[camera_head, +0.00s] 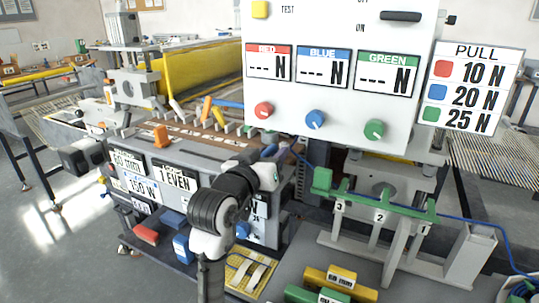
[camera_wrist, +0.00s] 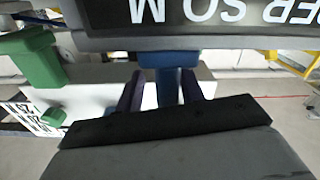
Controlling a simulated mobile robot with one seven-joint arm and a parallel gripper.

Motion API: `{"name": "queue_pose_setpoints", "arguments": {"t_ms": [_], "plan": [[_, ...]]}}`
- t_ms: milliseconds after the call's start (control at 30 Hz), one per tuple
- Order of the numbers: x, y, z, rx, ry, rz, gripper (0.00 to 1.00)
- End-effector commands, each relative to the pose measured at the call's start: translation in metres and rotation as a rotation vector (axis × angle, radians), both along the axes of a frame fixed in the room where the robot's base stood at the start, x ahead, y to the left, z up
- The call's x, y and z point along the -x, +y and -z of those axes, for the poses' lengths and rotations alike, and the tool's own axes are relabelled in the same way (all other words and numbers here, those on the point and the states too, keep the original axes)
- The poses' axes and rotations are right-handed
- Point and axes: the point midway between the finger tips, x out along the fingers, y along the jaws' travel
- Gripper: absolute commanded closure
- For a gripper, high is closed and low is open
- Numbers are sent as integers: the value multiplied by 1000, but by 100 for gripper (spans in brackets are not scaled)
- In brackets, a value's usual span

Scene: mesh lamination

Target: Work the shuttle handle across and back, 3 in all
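A blue handle-like piece (camera_wrist: 168,62) with a narrower stem shows in the wrist view, under a dark sign panel; I cannot tell for sure that it is the shuttle handle. My gripper (camera_wrist: 163,88) has its two dark fingers on either side of the stem, with a visible gap at the left, so it looks open around it. In the head view my arm reaches up to the machine front, and the wrist hides the fingertips. A small blue part (camera_head: 270,151) shows just behind it.
A green bar (camera_head: 385,206) numbered 3, 2 lies to the right; a green block also shows in the wrist view (camera_wrist: 32,62). The white panel (camera_head: 345,20) with red, blue and green knobs stands above. Red (camera_head: 146,234) and blue (camera_head: 182,248) blocks sit low left. A blue cable runs right.

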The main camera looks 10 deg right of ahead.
Motion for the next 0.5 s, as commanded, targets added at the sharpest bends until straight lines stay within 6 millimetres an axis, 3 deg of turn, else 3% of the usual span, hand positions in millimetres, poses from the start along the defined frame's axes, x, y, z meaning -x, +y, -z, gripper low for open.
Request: {"name": "queue_pose_setpoints", "arguments": {"t_ms": [233, 500], "plan": [[13, 12, 1, 1, -3, -4, 62], [62, 47, 2, 0, -4, -5, 62]]}}
